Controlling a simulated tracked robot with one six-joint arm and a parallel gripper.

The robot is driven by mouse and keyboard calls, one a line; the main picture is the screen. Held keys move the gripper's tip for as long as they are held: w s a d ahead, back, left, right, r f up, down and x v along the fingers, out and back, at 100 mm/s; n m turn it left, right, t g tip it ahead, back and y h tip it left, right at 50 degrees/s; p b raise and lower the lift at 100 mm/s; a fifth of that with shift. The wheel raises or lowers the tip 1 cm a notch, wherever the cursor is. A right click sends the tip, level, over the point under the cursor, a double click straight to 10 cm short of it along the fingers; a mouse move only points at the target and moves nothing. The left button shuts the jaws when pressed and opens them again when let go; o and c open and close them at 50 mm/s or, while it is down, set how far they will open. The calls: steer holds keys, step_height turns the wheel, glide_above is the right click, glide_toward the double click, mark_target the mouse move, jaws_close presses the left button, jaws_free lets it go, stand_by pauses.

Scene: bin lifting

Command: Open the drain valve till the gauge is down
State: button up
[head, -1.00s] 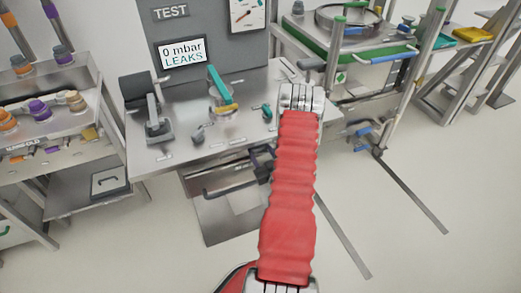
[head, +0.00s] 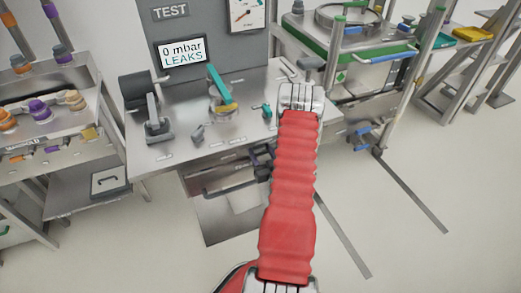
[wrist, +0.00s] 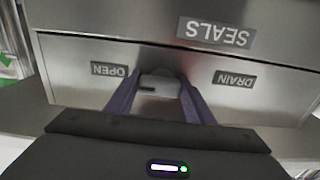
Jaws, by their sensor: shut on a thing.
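The display (head: 181,52) on the test panel reads 0 mbar LEAKS. In the wrist view the DRAIN label (wrist: 234,78) and the OPEN label (wrist: 109,69) appear upside down on a metal front, with a small grey metal valve piece (wrist: 160,88) between them. My gripper (wrist: 159,77) has its two dark fingers at both sides of this piece and is shut on it. In the head view my gripper (head: 262,156) is by the bench's front edge, partly hidden behind my red arm.
The metal bench (head: 165,148) carries a teal lever (head: 218,78), a small grey part (head: 198,133) and a dark clamp (head: 155,115). A parts rack (head: 50,120) stands left. A green-edged cart (head: 345,45) stands right. The SEALS label (wrist: 214,31) shows upside down. Floor in front is clear.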

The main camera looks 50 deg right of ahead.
steer(key=shift+s+d, duration=0.1)
steer(key=shift+d, duration=0.05)
steer(key=o, duration=1.1)
steer(key=shift+c, duration=0.2)
steer(key=v, duration=1.3)
steer(key=shift+s+a, duration=0.25)
steer(key=shift+s, duration=0.05)
steer(key=shift+f, duration=0.2)
